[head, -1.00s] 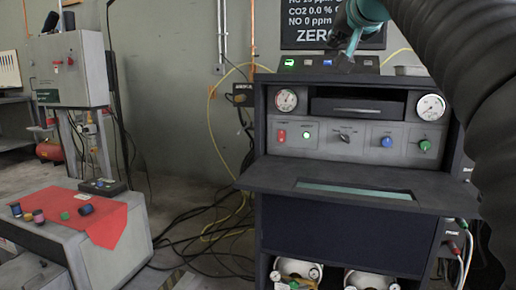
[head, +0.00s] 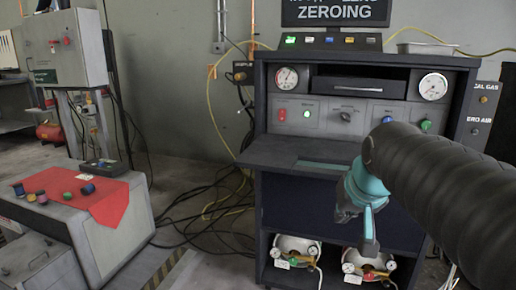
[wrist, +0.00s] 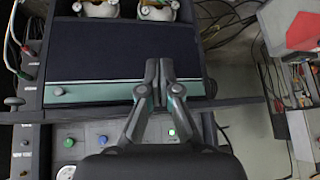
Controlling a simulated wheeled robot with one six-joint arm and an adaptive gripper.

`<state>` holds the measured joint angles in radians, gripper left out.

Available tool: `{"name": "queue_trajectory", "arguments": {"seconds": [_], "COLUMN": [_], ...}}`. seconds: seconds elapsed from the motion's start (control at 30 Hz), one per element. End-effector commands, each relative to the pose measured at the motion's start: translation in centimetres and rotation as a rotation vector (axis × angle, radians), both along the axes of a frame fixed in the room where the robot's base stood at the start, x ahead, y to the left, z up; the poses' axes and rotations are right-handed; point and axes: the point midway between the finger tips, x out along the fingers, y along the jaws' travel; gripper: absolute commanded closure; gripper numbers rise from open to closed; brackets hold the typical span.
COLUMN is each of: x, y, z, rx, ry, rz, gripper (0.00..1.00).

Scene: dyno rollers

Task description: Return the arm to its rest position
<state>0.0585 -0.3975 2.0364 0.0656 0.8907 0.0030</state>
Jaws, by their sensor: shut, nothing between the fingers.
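My gripper (head: 370,246) hangs from my dark ribbed arm in the head view, in front of the dark analyser cabinet (head: 262,200). Its fingers point down, over the lower front of the cabinet. In the wrist view my gripper (wrist: 160,70) has its two fingertips together with nothing between them. It shows in front of the cabinet's fold-down shelf (wrist: 60,115). My arm hides part of the cabinet's right side in the head view.
The panel has gauges (head: 286,78), a red switch (head: 282,114) and knobs. Gas cylinders (head: 297,246) stand below. At left, a red cloth (head: 105,200) with several small coloured caps lies on a grey housing. Cables (head: 205,205) cross the floor between.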

Motion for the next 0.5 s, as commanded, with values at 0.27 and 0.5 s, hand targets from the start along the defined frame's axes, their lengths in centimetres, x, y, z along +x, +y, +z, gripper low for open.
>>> {"name": "queue_trajectory", "arguments": {"seconds": [0.27,0.5], "x": [-11.8,-15.3], "y": [0.4,1.0], "z": [-11.5,-13.1], "rx": [-0.055,-0.063], "ry": [0.166,0.144], "rz": [0.047,0.064], "gripper": [1.0,1.0]}}
